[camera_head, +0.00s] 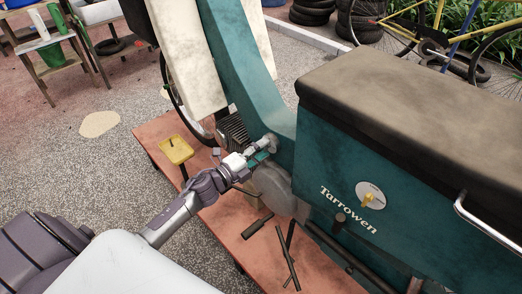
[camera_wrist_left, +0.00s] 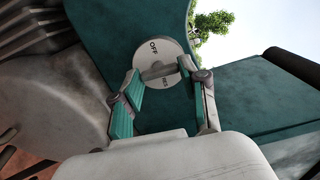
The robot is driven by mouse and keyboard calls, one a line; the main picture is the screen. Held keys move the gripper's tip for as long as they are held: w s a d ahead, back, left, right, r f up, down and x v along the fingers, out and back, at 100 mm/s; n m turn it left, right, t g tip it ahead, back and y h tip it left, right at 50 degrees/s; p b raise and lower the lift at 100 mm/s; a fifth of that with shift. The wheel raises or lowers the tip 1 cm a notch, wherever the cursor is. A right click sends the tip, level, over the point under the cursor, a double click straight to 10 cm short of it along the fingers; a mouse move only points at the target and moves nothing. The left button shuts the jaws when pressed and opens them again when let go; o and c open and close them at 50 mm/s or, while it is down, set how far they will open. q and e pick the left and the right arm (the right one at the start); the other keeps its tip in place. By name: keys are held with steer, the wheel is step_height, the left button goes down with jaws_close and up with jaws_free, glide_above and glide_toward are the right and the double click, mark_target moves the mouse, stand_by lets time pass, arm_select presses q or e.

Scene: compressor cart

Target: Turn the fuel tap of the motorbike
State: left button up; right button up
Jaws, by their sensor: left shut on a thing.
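The teal motorbike (camera_head: 228,45) stands on a reddish platform. My left gripper (camera_head: 264,148) reaches in from the left to the bike's middle, above the engine. In the left wrist view the gripper (camera_wrist_left: 160,78) has one teal-padded finger on each side of the lever and is shut on it. In the head view the gripper largely hides the tap. My right gripper is not in view.
A white disc with a yellow knob (camera_head: 368,199) sits on the side panel beside the Tarrowen lettering. The platform (camera_head: 225,215) carries a yellow tray on a post (camera_head: 176,149) and dark bars. The engine (camera_wrist_left: 50,105) lies close left of the gripper.

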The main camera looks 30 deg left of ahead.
arm_select(q)
steer(key=o, duration=1.1)
steer(key=shift+o, duration=0.2)
steer(key=v, duration=1.2)
steer(key=shift+f, duration=0.1)
